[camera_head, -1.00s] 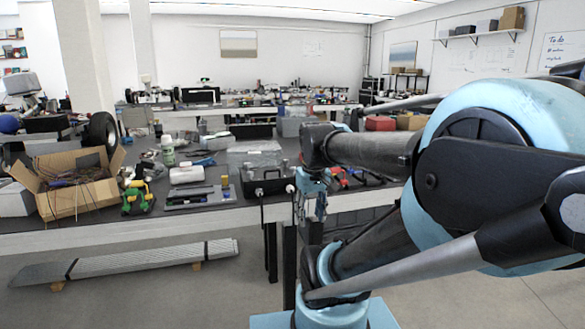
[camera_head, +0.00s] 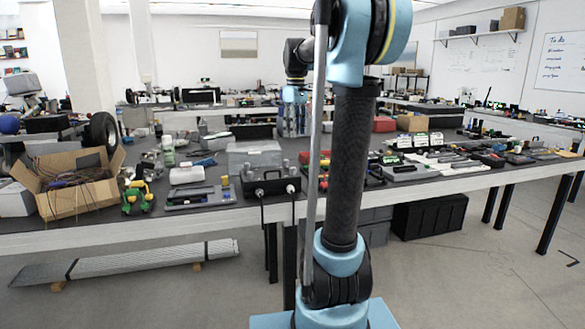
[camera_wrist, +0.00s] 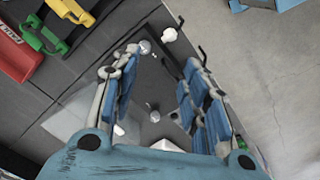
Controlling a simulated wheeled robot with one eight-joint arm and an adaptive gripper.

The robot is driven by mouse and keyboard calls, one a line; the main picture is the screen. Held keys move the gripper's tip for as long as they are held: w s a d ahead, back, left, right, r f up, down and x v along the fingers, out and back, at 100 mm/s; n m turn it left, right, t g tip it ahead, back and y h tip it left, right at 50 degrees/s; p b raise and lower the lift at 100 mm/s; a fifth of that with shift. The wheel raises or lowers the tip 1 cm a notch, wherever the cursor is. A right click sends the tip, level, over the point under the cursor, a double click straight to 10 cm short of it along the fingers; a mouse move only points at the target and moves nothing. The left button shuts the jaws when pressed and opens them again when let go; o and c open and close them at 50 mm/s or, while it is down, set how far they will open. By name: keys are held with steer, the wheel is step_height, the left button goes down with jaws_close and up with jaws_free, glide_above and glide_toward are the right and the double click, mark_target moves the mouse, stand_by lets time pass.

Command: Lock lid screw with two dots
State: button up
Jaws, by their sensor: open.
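A black box (camera_head: 270,181) with a handle and round silver knobs on its front stands at the table's front edge in the head view. A clear, greyish lid or case (camera_head: 253,155) shows just behind it. My gripper (camera_head: 292,122) hangs above and behind the box, pointing down. In the wrist view, my gripper (camera_wrist: 162,62) is open, with its blue-padded fingers apart and nothing held. A silver knob (camera_wrist: 145,47) and a white knob (camera_wrist: 169,35) show near the fingertips. Another round knob (camera_wrist: 154,116) shows between the fingers. No dots can be made out on any knob.
Left of the box lie a grey tool tray (camera_head: 197,196), a green-yellow tool (camera_head: 137,197) and an open cardboard box (camera_head: 72,185) with wires. Several tools and cases (camera_head: 435,155) crowd the table to the right.

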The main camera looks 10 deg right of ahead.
steer(key=n, duration=0.1)
glide_toward(293, 168)
steer(key=f, duration=0.8)
steer(key=shift+w+f, duration=0.25)
steer(key=shift+f, duration=0.1)
jaws_close()
stand_by(0.3)
